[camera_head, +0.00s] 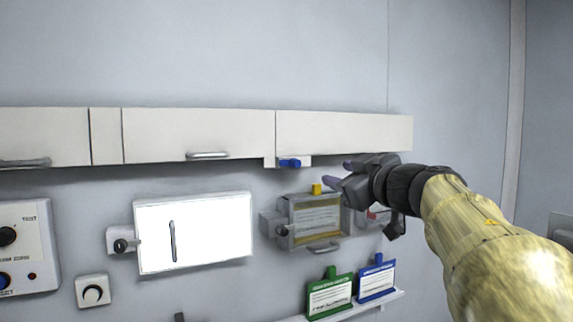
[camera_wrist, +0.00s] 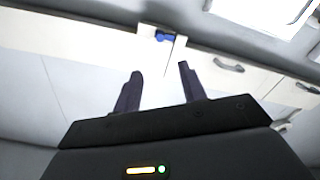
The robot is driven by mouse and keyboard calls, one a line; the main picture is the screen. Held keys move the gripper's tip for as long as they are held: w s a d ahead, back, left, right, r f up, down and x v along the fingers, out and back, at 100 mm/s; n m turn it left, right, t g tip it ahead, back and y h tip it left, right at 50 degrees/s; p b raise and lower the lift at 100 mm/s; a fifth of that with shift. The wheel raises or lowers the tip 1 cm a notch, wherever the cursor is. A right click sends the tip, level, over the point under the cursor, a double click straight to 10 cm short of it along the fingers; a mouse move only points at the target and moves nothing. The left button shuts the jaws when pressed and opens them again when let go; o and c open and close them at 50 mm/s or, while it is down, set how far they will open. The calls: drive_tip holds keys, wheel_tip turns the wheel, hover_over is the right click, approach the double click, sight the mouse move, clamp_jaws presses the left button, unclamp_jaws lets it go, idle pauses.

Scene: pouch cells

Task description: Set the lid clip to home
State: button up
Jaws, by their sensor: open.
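A blue clip-like knob (camera_head: 290,163) sits on a small white plate under the wall cabinet; it also shows in the wrist view (camera_wrist: 165,37), above and beyond the fingertips. A clear lidded box (camera_head: 316,222) is on the wall below, with a yellow piece (camera_head: 317,188) upright on its top edge and a dark knob at its left side. I cannot tell which of these is the lid clip. My gripper (camera_head: 338,173) is open and empty, right of the blue knob and near the box's upper right. In the wrist view its fingers (camera_wrist: 160,72) stand apart with nothing between them.
White wall cabinets (camera_head: 198,133) run above the box. A white panel (camera_head: 205,232) hangs at the left, beside a control box (camera_head: 28,245). Green (camera_head: 330,297) and blue (camera_head: 376,281) cards stand on a shelf below. A red piece shows partly behind my gripper.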

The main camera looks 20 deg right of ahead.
sight(298, 164)
drive_tip(key=w+a+p, duration=0.1)
drive_tip(key=w, duration=0.4)
drive_tip(key=w+p, duration=0.2)
drive_tip(key=w, duration=0.4)
drive_tip(key=w+a+p, duration=0.1)
drive_tip(key=w, duration=0.5)
drive_tip(key=shift+w+a, duration=0.15)
drive_tip(key=shift+a, duration=0.2)
drive_tip(key=shift+c, duration=0.2)
clamp_jaws()
